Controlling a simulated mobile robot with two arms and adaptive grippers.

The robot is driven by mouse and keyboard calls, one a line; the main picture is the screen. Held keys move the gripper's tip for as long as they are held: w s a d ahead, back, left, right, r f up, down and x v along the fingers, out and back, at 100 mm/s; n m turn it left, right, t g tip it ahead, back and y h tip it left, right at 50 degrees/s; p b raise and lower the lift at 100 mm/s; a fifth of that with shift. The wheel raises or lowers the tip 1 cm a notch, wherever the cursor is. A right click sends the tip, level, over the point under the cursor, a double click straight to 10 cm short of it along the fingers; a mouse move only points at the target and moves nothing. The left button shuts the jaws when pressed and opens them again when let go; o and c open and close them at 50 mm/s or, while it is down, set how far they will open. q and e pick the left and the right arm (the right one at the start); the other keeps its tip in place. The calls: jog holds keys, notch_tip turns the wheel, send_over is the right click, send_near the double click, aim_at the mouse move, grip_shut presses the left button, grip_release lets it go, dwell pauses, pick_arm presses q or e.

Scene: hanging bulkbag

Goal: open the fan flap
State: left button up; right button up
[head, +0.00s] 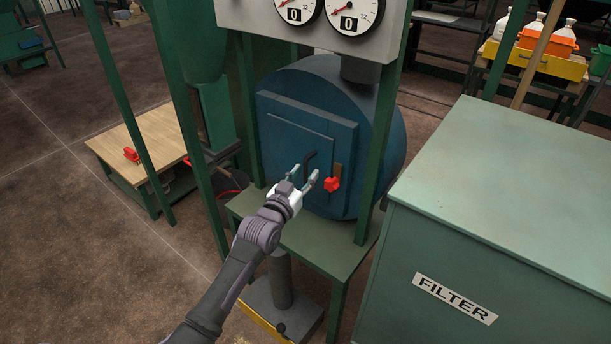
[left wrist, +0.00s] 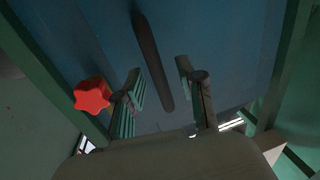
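The fan flap (head: 292,140) is a flat blue square door on the front of a blue drum, and it looks closed. Its dark handle (head: 310,160) is a slim bar near the flap's right edge. A red star knob (head: 332,184) sits just right of the handle. My left gripper (head: 303,173) is open and empty at the lower end of the handle. In the left wrist view the handle (left wrist: 150,55) lies between the two spread fingers (left wrist: 160,74) against the blue surface; I cannot tell whether they touch it. The red knob (left wrist: 92,97) is left of them. My right gripper is not in view.
Green posts (head: 381,125) frame the drum (head: 340,80) on both sides, above a green stand (head: 325,240). A grey-green FILTER cabinet (head: 500,220) stands close on the right. Two gauges (head: 352,15) hang above. A low wooden table (head: 140,145) is left.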

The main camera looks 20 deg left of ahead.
pick_arm(q)
jog(key=shift+w+d, duration=0.1)
jog(key=shift+w, duration=0.4)
grip_shut()
